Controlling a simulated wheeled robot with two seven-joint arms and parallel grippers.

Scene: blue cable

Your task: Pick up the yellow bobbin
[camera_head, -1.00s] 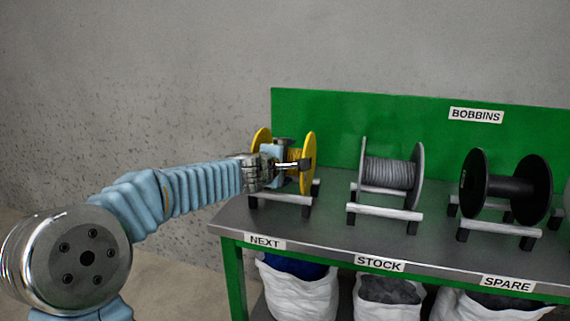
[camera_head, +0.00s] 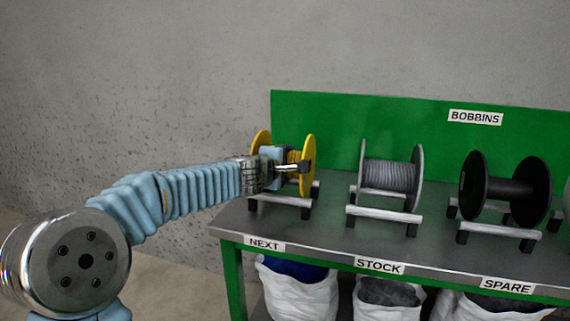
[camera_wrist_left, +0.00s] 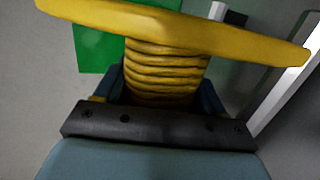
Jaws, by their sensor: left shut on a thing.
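The yellow bobbin (camera_head: 309,158) stands in its white-barred cradle (camera_head: 281,200) at the left end of the bench, above the NEXT label. It has two yellow flanges and a core wound with yellow cable. My left gripper (camera_head: 291,168) reaches in between the flanges and is shut on the bobbin's core. In the left wrist view the wound core (camera_wrist_left: 165,70) sits at the gripper's jaws (camera_wrist_left: 150,125), with one flange across the top. The fingertips are partly hidden behind the core. My right gripper is not in view.
A grey bobbin (camera_head: 388,174) and a black bobbin (camera_head: 508,187) stand in cradles to the right on the bench (camera_head: 335,230). A green back panel (camera_head: 350,120) rises behind them. White sacks (camera_head: 300,295) stand under the bench.

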